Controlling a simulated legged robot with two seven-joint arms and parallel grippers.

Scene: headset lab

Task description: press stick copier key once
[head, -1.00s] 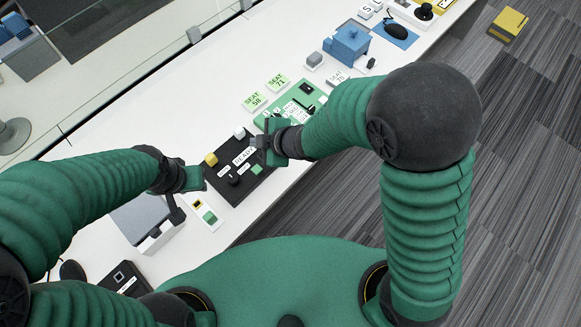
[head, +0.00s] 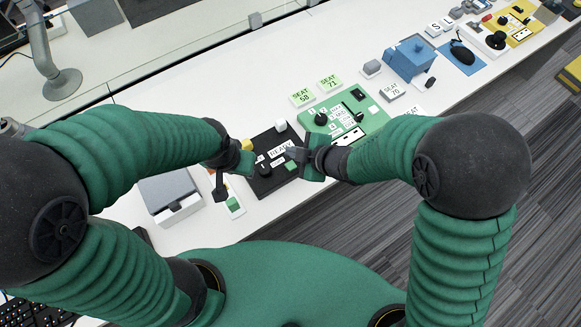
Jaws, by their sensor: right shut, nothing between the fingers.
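A black panel (head: 262,185) lies on the white table at the middle of the head view. It carries a white label reading READY (head: 281,149), a white block (head: 281,126), a yellow block (head: 246,144), a green key (head: 291,165) and small labels too small to read. I cannot tell which key is the stick copier key. My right gripper (head: 297,156) is shut and empty at the panel's right side, close to the READY label and green key. Contact cannot be made out. My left gripper (head: 231,178) is at the panel's left edge; its finger opening is unclear.
A green panel (head: 375,118) with black knobs stands right of the black one. Cards reading SEAT 58 (head: 302,97) and SEAT 71 (head: 329,83) lie behind it. A blue box (head: 412,60) stands farther right. A grey box (head: 170,193) stands at left.

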